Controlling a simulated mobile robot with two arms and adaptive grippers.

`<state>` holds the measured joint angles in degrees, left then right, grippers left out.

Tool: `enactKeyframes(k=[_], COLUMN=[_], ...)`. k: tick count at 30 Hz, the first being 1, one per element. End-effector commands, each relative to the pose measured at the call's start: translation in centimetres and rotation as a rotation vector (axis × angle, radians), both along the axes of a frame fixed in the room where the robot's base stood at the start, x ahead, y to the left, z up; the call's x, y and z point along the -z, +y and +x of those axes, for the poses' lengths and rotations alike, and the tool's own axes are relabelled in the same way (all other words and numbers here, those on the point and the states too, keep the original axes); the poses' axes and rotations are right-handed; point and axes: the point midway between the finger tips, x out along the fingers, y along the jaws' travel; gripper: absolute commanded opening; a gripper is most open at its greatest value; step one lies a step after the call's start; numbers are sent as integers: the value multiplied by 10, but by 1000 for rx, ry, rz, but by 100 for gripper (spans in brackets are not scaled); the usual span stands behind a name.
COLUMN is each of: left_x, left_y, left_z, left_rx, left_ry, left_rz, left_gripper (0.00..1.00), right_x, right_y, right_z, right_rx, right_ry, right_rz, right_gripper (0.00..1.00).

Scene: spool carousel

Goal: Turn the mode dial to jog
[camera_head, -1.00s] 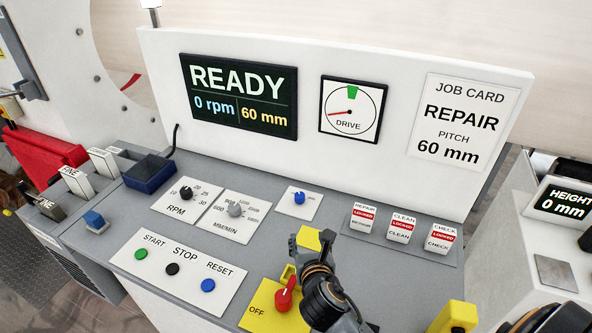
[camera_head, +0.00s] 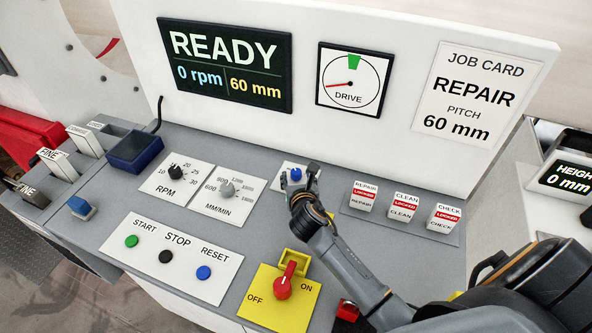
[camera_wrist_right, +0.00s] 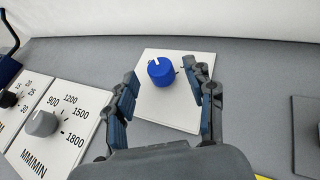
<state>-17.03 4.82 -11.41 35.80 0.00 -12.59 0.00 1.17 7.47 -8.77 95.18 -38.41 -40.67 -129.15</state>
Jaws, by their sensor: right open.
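The blue dial (camera_head: 296,174) sits on a small white plate (camera_head: 283,184) on the grey console. In the right wrist view the blue dial (camera_wrist_right: 161,70) shows a white mark near its upper left edge, and no label can be read on its plate (camera_wrist_right: 160,112). My right gripper (camera_head: 301,180) is at the plate, its fingers close to the dial. In the right wrist view the right gripper (camera_wrist_right: 165,95) is open, with the dial ahead between its two fingers and not gripped. My left gripper is not in view.
The grey MM/MIN knob (camera_head: 226,190) and black RPM knob (camera_head: 176,172) stand left of the dial. Locked rocker switches (camera_head: 403,208) are to the right. A red switch (camera_head: 282,287) on a yellow plate is in front. The display (camera_head: 228,66) reads READY, 0 rpm, 60 mm.

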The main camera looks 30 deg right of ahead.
Motion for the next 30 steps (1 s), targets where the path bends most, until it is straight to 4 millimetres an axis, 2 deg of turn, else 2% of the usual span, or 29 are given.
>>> enactKeyframes(k=[2, 5, 15, 20, 28, 30], left_x=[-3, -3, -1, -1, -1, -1], left_y=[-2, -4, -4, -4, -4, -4], left_z=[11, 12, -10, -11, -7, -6], left_rx=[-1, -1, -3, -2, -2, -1], left_ry=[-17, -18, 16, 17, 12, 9], left_rz=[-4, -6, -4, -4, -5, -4], left_gripper=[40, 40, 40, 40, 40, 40], right_x=[4, 9, 14, 14, 14, 14], right_y=[-4, -8, -12, -12, -12, -12], right_z=[11, 21, 32, 32, 31, 31], right_rx=[0, 1, -1, -1, -1, -1], right_ry=[1, 1, 0, 0, 1, 1], right_rz=[1, 1, 0, 0, 1, 1], right_gripper=[54, 54, 54, 54, 1, 0])
